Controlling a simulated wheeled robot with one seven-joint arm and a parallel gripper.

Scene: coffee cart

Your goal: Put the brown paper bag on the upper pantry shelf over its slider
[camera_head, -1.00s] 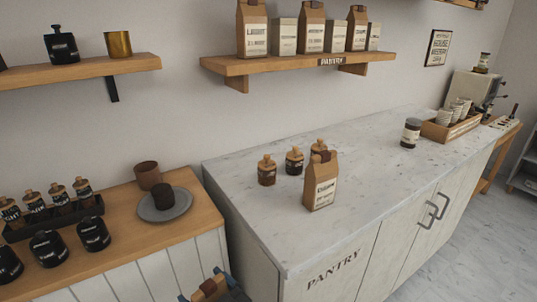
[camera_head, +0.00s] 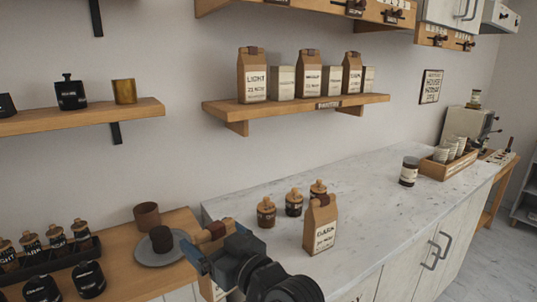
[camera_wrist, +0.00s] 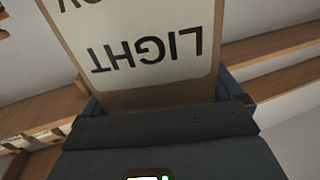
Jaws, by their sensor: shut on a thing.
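A brown paper bag with a white LIGHT label fills the upper middle of the wrist view (camera_wrist: 145,85). My gripper (camera_head: 216,243) is shut on it. In the head view only the bag's folded brown top (camera_head: 212,233) and a bit of its side show; my gripper hides part of it. The bag is above the front of the counters, apart from any shelf. The upper pantry shelf (camera_head: 315,10) runs along the top edge of the head view, with dark slider knobs and small labels on its front. Its top surface is out of view.
The lower pantry shelf (camera_head: 225,108) holds several bags and pale boxes. A DARK bag (camera_head: 321,226) and 3 small jars stand on the marble counter (camera_head: 370,190). A plate (camera_head: 171,250) with a dark cup is on the wooden counter. White cabinets (camera_head: 447,12) hang upper right.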

